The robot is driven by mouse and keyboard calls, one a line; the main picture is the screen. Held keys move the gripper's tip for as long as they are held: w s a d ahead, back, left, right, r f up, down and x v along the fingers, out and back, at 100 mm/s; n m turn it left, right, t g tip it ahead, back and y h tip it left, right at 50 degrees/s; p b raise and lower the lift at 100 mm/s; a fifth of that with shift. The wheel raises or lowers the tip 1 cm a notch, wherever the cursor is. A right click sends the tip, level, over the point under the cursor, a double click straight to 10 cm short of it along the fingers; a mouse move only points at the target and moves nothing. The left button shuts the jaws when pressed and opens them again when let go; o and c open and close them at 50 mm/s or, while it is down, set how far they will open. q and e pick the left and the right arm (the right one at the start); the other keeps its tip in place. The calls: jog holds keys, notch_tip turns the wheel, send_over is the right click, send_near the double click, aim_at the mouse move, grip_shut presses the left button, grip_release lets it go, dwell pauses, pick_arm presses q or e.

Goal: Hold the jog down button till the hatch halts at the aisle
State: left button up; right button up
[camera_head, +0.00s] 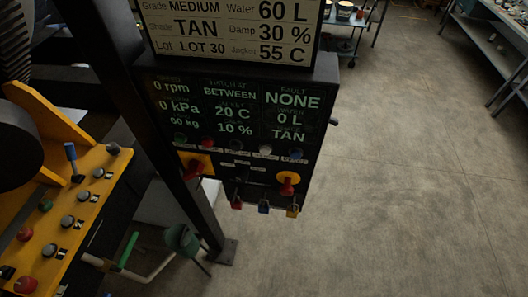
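A yellow control console (72,212) slopes along the left edge. It carries a blue-topped lever (71,158), several grey-black knobs or buttons with small labels, a green button (45,205) and a red button (25,234). A black panel (232,140) hangs on a dark post in the middle; its screen reads HATCH AT BETWEEN and FAULT NONE. Small coloured buttons and red handles on yellow plates sit below the screen. The labels are too small to tell which is the jog down button. The hatch is not identifiable. Neither gripper is in view.
A recipe sign (232,28) sits above the panel. A dark post (150,130) stands between console and panel. A green-handled pipe (128,250) and a green funnel-like item (182,240) are low down. Tables stand at the back and right; the floor (400,190) between is clear.

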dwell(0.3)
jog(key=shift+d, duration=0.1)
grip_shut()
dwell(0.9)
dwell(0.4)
